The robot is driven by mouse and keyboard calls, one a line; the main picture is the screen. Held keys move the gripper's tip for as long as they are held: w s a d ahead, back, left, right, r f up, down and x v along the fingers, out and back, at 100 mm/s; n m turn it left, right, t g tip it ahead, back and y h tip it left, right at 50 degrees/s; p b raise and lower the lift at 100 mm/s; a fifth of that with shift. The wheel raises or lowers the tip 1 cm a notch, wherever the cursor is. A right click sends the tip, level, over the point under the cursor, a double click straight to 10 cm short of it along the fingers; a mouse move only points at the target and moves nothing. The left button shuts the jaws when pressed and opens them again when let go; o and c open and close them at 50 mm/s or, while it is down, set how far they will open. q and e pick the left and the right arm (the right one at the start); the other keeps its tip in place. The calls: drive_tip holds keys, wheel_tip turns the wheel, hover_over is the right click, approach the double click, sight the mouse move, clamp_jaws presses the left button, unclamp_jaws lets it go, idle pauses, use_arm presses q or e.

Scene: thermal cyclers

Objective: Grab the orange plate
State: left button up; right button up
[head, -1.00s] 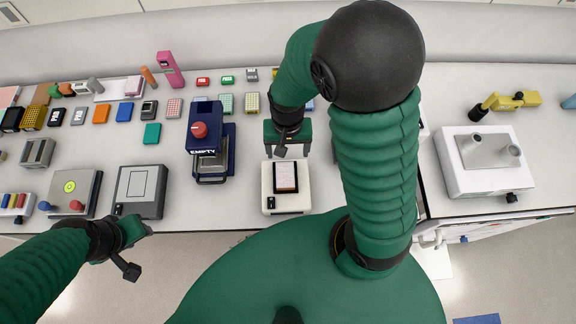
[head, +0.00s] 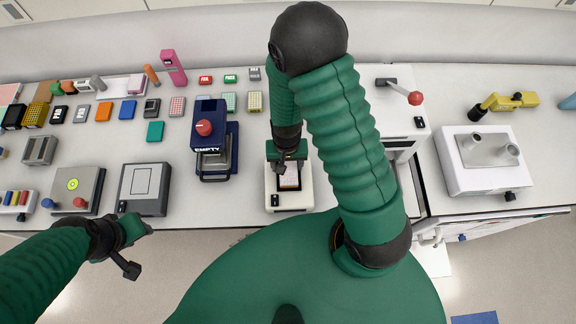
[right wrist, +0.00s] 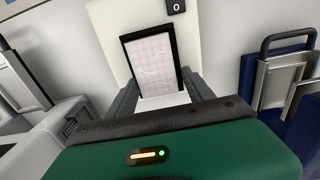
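A small flat orange block, which looks like the orange plate (head: 103,112), lies on the left part of the bench beside a blue one, with neither gripper near it. My right gripper (head: 288,165) is low over a white device (head: 302,198) with a dark-framed pale panel (head: 290,181). In the right wrist view its fingers (right wrist: 160,92) are spread apart beside the white device, with nothing clearly held between them. My left gripper (head: 140,230) hangs in front of the bench's left front edge, away from the plate; its finger opening is too small to tell.
A navy device (head: 206,130) marked EMPTY stands between the orange plate and my right gripper. Grey devices (head: 144,190) line the left front edge. A teal block (head: 155,131) and blue block (head: 127,109) lie near the plate. A white machine (head: 484,175) stands at right.

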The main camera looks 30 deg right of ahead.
drive_tip(key=shift+a, duration=0.2)
drive_tip(key=c, duration=0.5)
drive_tip(key=shift+d, duration=0.55)
clamp_jaws()
